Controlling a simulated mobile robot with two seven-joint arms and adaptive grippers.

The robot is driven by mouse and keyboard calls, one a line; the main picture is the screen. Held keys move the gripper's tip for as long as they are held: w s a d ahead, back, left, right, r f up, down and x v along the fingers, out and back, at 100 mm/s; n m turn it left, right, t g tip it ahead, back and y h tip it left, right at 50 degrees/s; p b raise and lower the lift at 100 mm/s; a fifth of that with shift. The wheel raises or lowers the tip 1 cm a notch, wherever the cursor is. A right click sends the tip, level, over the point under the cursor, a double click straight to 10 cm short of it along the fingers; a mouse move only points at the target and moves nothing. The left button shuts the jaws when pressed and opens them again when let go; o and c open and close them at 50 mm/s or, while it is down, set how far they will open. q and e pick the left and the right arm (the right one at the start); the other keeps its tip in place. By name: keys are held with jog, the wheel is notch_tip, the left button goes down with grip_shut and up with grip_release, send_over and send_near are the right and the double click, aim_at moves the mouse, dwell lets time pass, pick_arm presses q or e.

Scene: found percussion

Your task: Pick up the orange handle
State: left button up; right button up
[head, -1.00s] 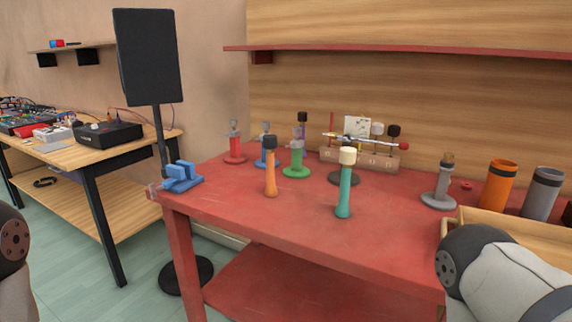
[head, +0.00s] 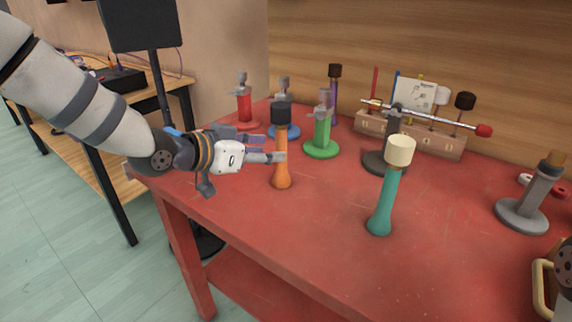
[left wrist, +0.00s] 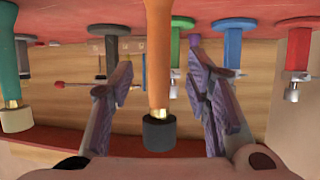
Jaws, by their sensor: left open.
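The orange handle (head: 282,165) with its black cap stands upright on the red table (head: 310,215), near its left part. My left gripper (head: 268,150) is open and level with the handle, coming from the left. In the left wrist view, which shows the scene upside down, the orange handle (left wrist: 158,60) stands between the two spread fingers of my left gripper (left wrist: 158,88). I see a gap on both sides of it, and neither finger is shut on it. My right gripper is not in view.
A teal handle with a cream cap (head: 388,195) stands to the right. Green (head: 322,135), blue (head: 283,115) and red (head: 244,105) stands are close behind the orange handle. A wooden rack (head: 430,135) is at the back.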

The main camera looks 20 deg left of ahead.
aim_at(277, 150)
pick_arm(q)
jog(key=x, duration=0.4)
jog(key=shift+w+d+f+b, duration=0.2)
jog(key=shift+f+b, duration=0.05)
jog(key=shift+b, duration=0.15)
jog(key=shift+w+d, duration=0.15)
jog(key=shift+w, duration=0.1)
jog(key=shift+r, duration=0.15)
grip_shut()
